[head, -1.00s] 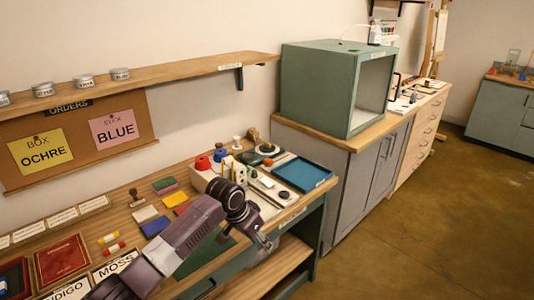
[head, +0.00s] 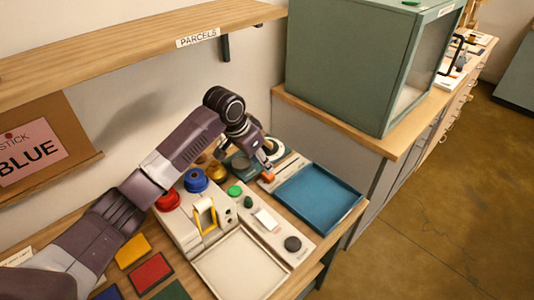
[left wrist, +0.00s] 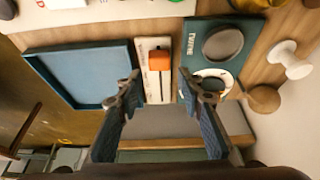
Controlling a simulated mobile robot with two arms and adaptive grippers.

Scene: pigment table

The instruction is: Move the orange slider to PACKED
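The orange slider (head: 268,177) sits on a narrow white panel between the blue tray and a dark teal device. In the left wrist view the orange slider (left wrist: 159,60) is near the upper end of the panel's dark slot (left wrist: 160,90). Small print on the panel is too small to read, so I cannot find PACKED. My left gripper (head: 266,156) is over this panel. In the left wrist view its two fingers (left wrist: 158,88) are wide apart and empty, one on each side of the panel, with the slider between and slightly beyond the tips. My right gripper is not in view.
A blue tray (head: 353,205) lies beside the panel. The teal device (left wrist: 198,24) with a round grey disc is on the other side. A white console (head: 221,222) with coloured knobs and a yellow handle stands nearby. A green cabinet (head: 345,65) rises behind.

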